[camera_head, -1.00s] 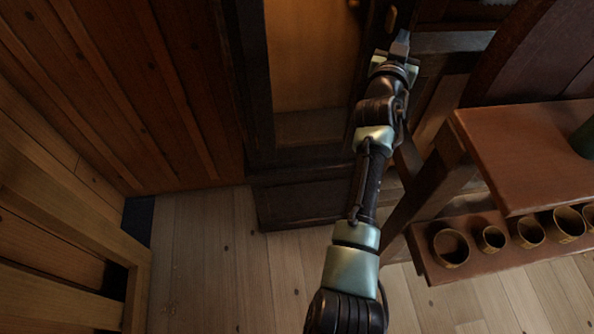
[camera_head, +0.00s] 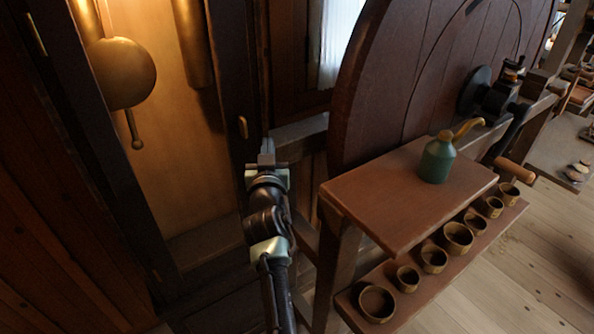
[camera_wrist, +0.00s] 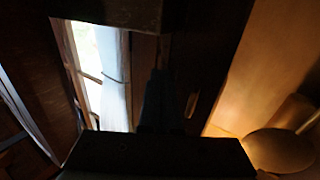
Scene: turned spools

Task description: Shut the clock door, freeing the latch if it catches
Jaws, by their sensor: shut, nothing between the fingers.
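The tall dark wooden clock (camera_head: 165,215) stands at the left in the head view, with a round brass pendulum bob (camera_head: 122,73) inside its lit interior. A dark upright of its front carries a small brass handle or latch piece (camera_head: 242,127). That piece also shows small in the wrist view (camera_wrist: 191,105). I cannot tell how far the door stands from the case, or whether the latch is caught. My gripper (camera_head: 267,146) is shut and empty, just right of and below the brass piece, apart from it in the picture. Its fingers are dark in the wrist view.
A large wooden wheel (camera_head: 400,80) and a red-brown bench (camera_head: 375,200) stand close on the right. The bench bears a green oil can (camera_head: 437,160). Several small cups (camera_head: 458,238) sit on the lower shelf. Open floor (camera_head: 520,270) lies at the lower right.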

